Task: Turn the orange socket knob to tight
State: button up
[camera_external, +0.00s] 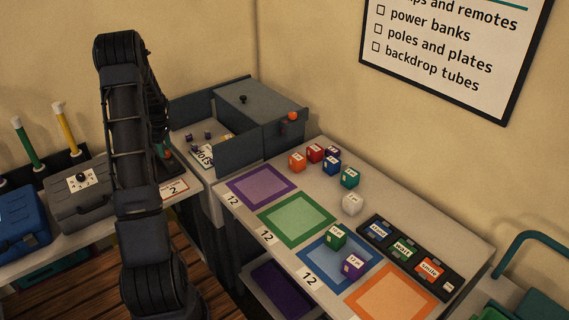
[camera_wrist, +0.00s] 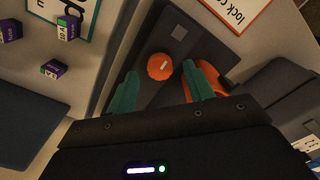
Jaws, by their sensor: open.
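The orange socket knob (camera_wrist: 160,66) is round, with a pale mark on its face, and sits on a dark plate (camera_wrist: 178,34) in the wrist view. My gripper (camera_wrist: 167,75) is open, with one teal finger on each side of the knob in the picture. The fingers look apart from the knob; I cannot tell the height gap. A second orange part (camera_wrist: 222,76) shows beside and partly behind the right finger. In the external view my arm hides the knob, and only a bit of teal finger (camera_external: 162,150) shows.
An orange-bordered card (camera_wrist: 238,10) lies beside the plate. Small purple-topped blocks (camera_wrist: 68,27) lie at left. In the external view, a grey cabinet (camera_external: 258,98) stands behind my arm, and a grey case (camera_external: 82,195) stands left of it. Coloured cubes (camera_external: 350,177) are on the right table.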

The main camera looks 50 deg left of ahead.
jog(key=shift+f, duration=0.9)
jog(key=c, duration=1)
jog(key=shift+o, duration=0.2)
